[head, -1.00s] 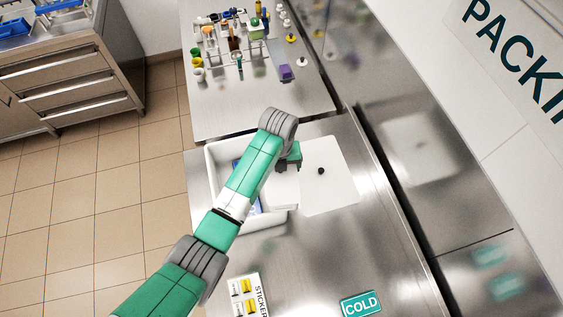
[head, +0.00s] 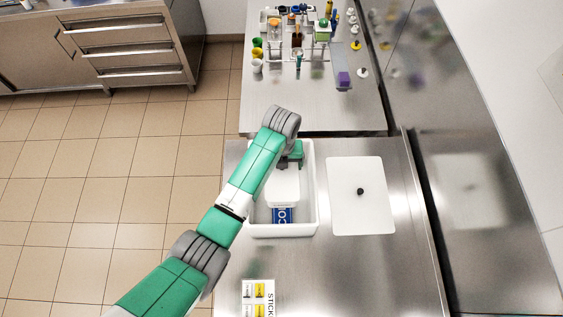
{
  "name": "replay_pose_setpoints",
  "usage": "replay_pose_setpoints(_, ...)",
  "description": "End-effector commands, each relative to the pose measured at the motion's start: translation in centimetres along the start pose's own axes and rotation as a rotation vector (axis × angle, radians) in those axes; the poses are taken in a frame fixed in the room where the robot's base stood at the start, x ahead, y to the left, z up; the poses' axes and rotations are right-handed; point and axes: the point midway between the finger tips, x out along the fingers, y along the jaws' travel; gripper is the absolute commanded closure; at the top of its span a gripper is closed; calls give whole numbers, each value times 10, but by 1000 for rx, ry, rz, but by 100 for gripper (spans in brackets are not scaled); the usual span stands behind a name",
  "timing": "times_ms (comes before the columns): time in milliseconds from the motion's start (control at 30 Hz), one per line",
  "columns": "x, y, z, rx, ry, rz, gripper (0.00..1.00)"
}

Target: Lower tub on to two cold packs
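A white tub (head: 284,187) is inside an open white box (head: 310,205), directly beneath my gripper (head: 291,160). A blue cold pack (head: 282,215) with white lettering shows at the tub's near edge, low in the box. No second pack can be made out; the tub and my arm cover much of the box. My gripper is at the tub's far part, seen from above and behind. Its fingertips are hidden, so its grip on the tub cannot be seen. I cannot tell whether the tub touches the pack.
A white lid (head: 361,210) with a black knob lies on the steel bench right of the box. A sticker sheet (head: 258,296) lies nearer. Behind, another steel table (head: 290,108) holds racks and small bottles. Bare steel lies between the lid and the sticker sheet.

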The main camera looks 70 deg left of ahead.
Motion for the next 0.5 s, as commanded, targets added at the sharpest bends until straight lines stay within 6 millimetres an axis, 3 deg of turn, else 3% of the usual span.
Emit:
replay_pose_setpoints(33,10,0,1,0,-2,-1,57)
replay_pose_setpoints(500,62,0,1,-1,-2,-1,57)
